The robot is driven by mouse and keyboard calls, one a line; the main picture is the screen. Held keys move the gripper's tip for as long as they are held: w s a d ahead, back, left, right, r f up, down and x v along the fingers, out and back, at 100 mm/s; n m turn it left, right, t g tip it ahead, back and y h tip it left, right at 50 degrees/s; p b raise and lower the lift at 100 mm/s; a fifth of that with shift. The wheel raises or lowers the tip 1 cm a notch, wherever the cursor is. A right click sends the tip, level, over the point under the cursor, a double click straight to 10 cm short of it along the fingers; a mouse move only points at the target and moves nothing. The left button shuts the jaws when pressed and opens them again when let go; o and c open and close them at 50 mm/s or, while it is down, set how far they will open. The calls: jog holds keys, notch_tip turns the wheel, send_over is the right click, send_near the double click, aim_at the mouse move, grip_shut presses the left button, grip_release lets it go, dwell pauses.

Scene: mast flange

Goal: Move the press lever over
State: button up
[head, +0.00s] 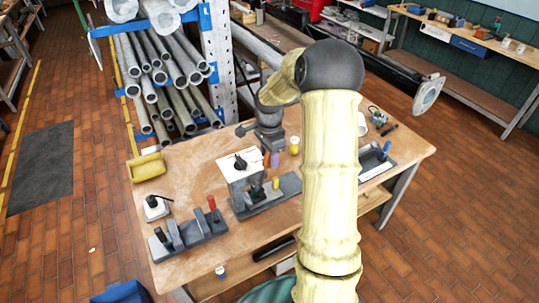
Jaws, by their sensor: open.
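Several lever-like parts stand on the wooden workbench (190,258); none is marked clearly as the press lever. A white-topped box (238,166) with a black lever or knob stands mid-bench. A grey fixture with a red upright handle (212,203) is at the front left. Another grey fixture with a yellow handle (276,183) is right of it.
A small white box with a black knob (156,207) and a yellow bin (147,167) are at the bench's left. A pipe rack (170,85) stands behind. My arm hides part of the bench's right half. Brick floor is open at left.

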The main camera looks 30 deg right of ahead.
jog(key=shift+f, duration=0.65)
grip_shut()
jog(key=shift+s, duration=0.1)
jog(key=shift+b, duration=0.3)
